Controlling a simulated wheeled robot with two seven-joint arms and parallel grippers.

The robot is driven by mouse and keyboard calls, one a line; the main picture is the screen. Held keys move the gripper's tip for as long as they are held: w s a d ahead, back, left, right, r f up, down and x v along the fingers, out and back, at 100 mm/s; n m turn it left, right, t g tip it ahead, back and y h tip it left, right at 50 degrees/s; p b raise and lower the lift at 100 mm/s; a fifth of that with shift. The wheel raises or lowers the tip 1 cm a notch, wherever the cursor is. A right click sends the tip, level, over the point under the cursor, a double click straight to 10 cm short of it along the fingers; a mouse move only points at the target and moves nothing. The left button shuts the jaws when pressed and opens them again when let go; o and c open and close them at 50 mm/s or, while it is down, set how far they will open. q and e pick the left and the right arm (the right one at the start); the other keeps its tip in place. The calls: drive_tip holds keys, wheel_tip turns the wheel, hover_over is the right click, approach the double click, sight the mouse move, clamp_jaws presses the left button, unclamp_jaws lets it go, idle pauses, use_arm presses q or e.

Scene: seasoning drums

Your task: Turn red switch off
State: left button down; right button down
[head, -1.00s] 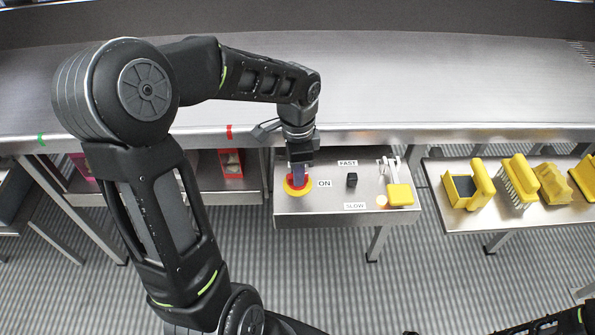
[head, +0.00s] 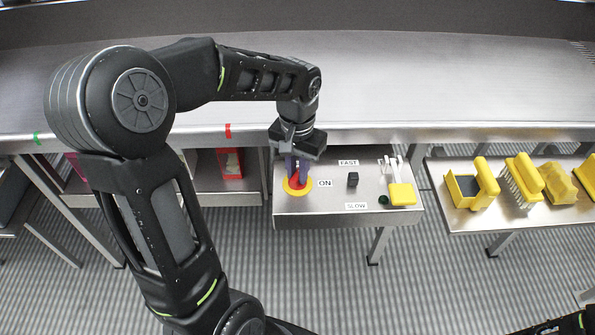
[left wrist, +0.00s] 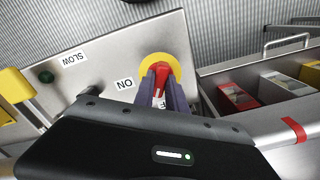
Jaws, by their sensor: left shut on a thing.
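The red switch (head: 297,181) stands on a round yellow base (head: 289,190) at the left of a metal control panel (head: 328,209). An ON label (head: 325,183) is to its right. My left gripper (head: 297,169) points down over the switch with its fingers on either side of it. In the left wrist view, the red switch (left wrist: 162,72) shows between the purple fingers of the left gripper (left wrist: 163,88), which is shut on it. The yellow base (left wrist: 180,65) shows behind. A small lamp (head: 383,200) on the panel is dark green. My right gripper is not in view.
A black knob (head: 353,180) sits between the FAST and SLOW labels. A yellow-ended lever (head: 402,194) is at the panel's right. The long metal table (head: 420,85) behind is clear.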

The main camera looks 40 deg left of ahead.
use_arm(q)
drive_tip(key=n, duration=0.6)
drive_tip(key=shift+b, duration=0.3)
drive_tip(key=c, duration=1.4)
unclamp_jaws()
drive_tip(key=shift+o, duration=0.2)
wheel_tip(320, 180, up, 8)
drive_tip(key=shift+f, duration=0.1)
